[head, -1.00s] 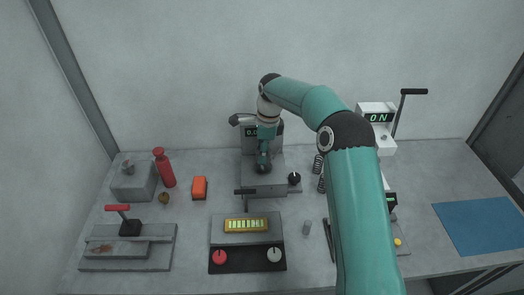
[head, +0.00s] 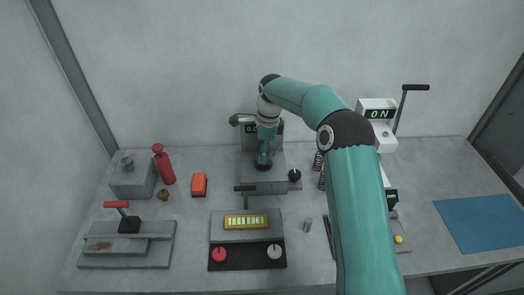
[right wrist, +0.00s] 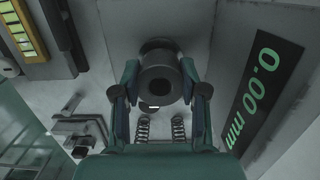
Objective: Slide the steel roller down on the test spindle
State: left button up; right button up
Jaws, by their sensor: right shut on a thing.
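My right gripper (head: 263,163) points down over the grey station with the 0.00 display at the back centre of the bench. In the right wrist view my right gripper (right wrist: 160,92) is shut on the steel roller (right wrist: 161,98), a dark round piece with a bore, with one finger on each side. A dark rounded part shows just behind the roller. I cannot tell the spindle apart from it, nor how far down the roller sits. In the head view the roller is mostly hidden by the gripper. My left gripper is not in view.
The display (right wrist: 264,82) reads 0.00 mm beside the gripper. Springs (head: 320,172) stand right of the station. A panel with red and white knobs (head: 247,256) lies in front. A red bottle (head: 165,167) and an orange block (head: 199,185) are left. A blue mat (head: 482,225) lies right.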

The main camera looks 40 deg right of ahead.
jog(key=shift+f+b, duration=0.55)
jog(key=shift+f, duration=0.4)
dwell(0.7)
jog(key=o, duration=1.3)
jog(key=shift+o, duration=0.2)
jog(key=o, duration=0.4)
jog(key=shift+r, duration=0.1)
jog(key=shift+r+p, duration=3.4)
jog(key=shift+r, duration=0.55)
